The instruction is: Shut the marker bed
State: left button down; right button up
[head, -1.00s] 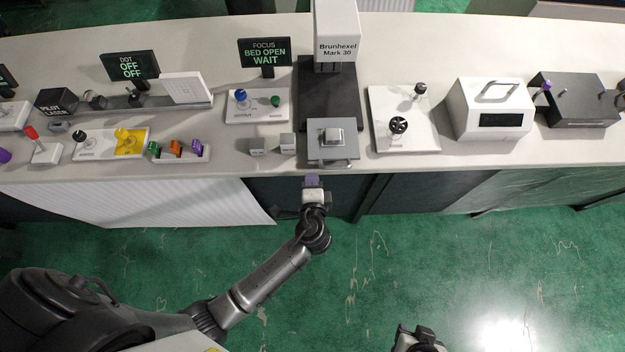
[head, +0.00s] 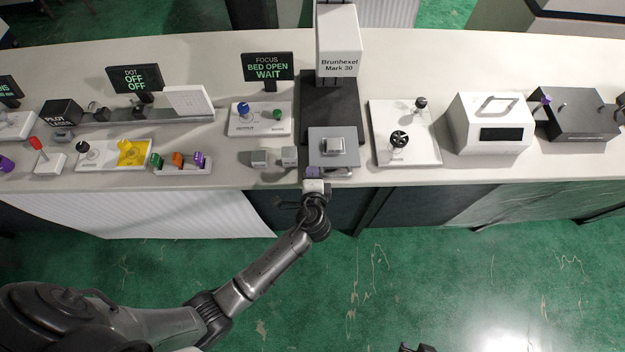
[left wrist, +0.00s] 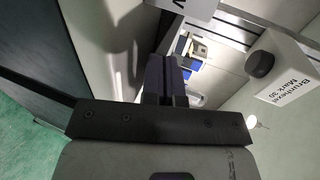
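The marker bed (head: 319,143) is a grey plate sticking out at the front of the Brunhexel Mark 30 machine (head: 338,55). A small light block (head: 334,145) sits on it. The focus sign (head: 267,67) reads "BED OPEN WAIT". My left gripper (head: 313,173) is at the bed's front edge, left of its middle, by the front handle; I cannot tell if it touches. Its dark fingers (left wrist: 166,80) are together in the left wrist view, with nothing seen between them. My right gripper (head: 418,348) barely shows at the bottom edge, its fingers unclear.
Two small grey blocks (head: 274,158) lie left of the bed. A white panel with blue and green knobs (head: 260,119) is behind them. A white plate with two black knobs (head: 404,133) stands to the right. The table's front edge runs just below the bed.

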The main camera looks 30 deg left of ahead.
aim_at(312, 146)
pick_arm(q)
jog(key=w+a, duration=0.1)
jog(key=w, duration=0.1)
jog(key=w+a, duration=0.1)
jog(key=w, duration=0.1)
jog(key=w+a, duration=0.1)
jog(key=shift+w+a+r, duration=0.1)
jog(key=shift+w+a, duration=0.1)
jog(key=shift+w, duration=0.2)
jog(key=shift+w+a, duration=0.3)
jog(key=shift+w, duration=0.15)
